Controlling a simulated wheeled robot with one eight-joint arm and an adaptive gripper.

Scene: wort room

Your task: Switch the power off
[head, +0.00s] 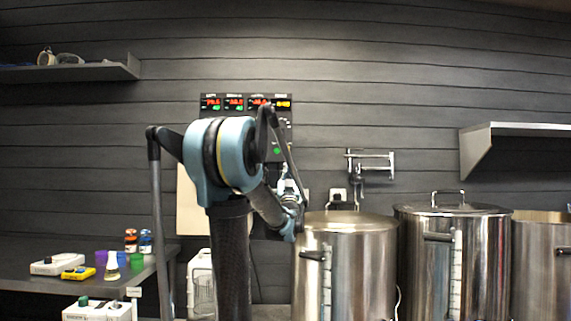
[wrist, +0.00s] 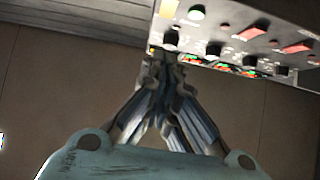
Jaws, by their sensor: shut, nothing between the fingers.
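The control panel (head: 285,130) hangs on the dark wall behind my arm, with red and green number displays along its top and a lit green button. My arm hides much of it. The labels are too small to read, so I cannot tell which control is the power.
Large steel kettles (head: 345,265) stand at the right, close to my gripper. A side table (head: 30,270) at the left holds small bottles, a flask and meters. Shelves (head: 70,73) are on the wall at both sides.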

